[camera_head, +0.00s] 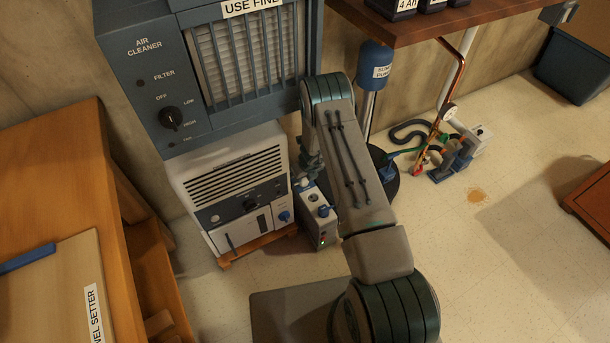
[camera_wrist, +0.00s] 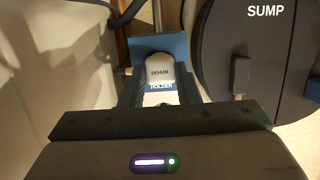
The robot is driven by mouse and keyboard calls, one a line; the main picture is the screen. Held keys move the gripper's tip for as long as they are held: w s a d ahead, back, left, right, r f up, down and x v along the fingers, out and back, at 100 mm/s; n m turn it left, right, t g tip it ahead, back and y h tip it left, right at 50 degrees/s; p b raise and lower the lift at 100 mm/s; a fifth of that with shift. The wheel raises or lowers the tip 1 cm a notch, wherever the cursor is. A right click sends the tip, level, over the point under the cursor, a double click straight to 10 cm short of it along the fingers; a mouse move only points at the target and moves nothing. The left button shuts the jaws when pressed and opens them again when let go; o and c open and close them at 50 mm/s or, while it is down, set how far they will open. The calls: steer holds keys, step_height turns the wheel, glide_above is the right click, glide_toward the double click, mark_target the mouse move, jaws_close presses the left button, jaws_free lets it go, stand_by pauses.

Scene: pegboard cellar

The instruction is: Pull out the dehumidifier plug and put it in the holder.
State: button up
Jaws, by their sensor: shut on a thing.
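My gripper (camera_wrist: 160,88) is shut on the white plug (camera_wrist: 158,72) marked DEHUM, which shows between its two dark fingers in the wrist view. A blue strip reading HOLDER (camera_wrist: 161,86) shows just below that label, and a blue panel (camera_wrist: 160,46) stands behind. I cannot tell whether the plug is seated in the holder or only in front of it. In the head view my arm hides most of the gripper and the plug. The white dehumidifier (camera_head: 238,188) stands under the air cleaner.
The dark round sump lid (camera_wrist: 258,50) is close at the right of the gripper. A blue sump pump (camera_head: 375,66) stands behind my arm. The air cleaner (camera_head: 150,75) and a wooden shelf (camera_head: 440,22) overhang. Clear floor (camera_head: 500,240) lies to the right.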

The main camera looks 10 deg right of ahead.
stand_by(0.9)
steer(key=o, duration=1.6)
steer(key=shift+o, duration=0.2)
